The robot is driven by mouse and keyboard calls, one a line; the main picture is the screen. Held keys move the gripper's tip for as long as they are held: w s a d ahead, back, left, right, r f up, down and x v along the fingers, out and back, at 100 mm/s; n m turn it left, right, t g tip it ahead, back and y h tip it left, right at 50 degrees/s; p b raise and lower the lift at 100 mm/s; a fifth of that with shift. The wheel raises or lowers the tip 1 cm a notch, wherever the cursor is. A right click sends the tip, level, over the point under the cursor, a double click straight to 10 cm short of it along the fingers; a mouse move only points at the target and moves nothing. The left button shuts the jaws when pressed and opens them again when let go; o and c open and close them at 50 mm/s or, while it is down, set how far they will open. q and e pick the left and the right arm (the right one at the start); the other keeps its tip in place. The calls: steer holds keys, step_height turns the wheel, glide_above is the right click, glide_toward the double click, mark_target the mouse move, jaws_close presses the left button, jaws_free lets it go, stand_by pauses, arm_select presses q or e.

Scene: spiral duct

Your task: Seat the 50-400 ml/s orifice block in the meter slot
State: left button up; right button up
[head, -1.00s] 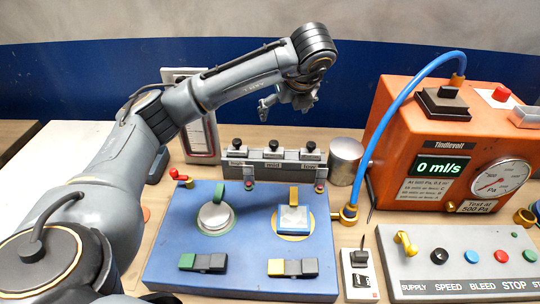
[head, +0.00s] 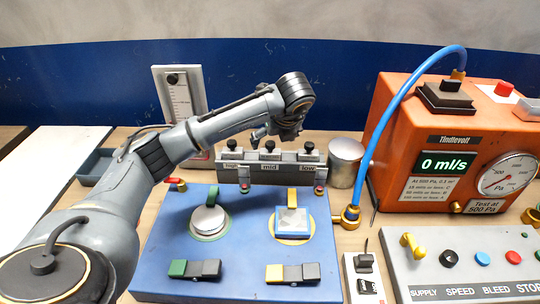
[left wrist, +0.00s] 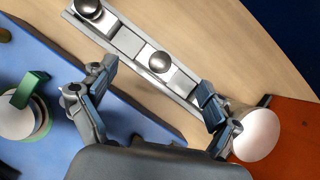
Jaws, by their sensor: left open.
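The rack (head: 285,171) behind the blue panel holds three blocks with black knobs, labelled high, mid and low. The 50-400 ml/s marking is not readable, so I cannot tell which block it is. The middle knob (head: 269,146) also shows in the left wrist view (left wrist: 158,62). My left gripper (head: 268,134) is open and empty above the rack; in the left wrist view its fingers (left wrist: 152,88) stand apart on either side of the rack's mid-to-low part. The orange meter (head: 400,150) carries a dark square piece (head: 447,97) on top; I cannot make out an empty slot. My right gripper is out of view.
A metal cylinder (head: 345,163) stands close to the rack's right end. A blue hose (head: 385,120) arches from the meter to a brass fitting on the blue panel (head: 238,235). A control box (head: 460,265) lies front right.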

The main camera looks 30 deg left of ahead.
mark_target(272, 145)
arm_select(q)
steer(key=shift+a+f+p, duration=0.15)
steer(key=shift+f+p, duration=0.15)
steer(key=shift+f, duration=0.1)
steer(key=p+x, duration=0.2)
steer(key=x, duration=0.3)
steer(key=shift+s, duration=0.1)
steer(key=c, duration=1.4)
steer(key=shift+c, duration=0.2)
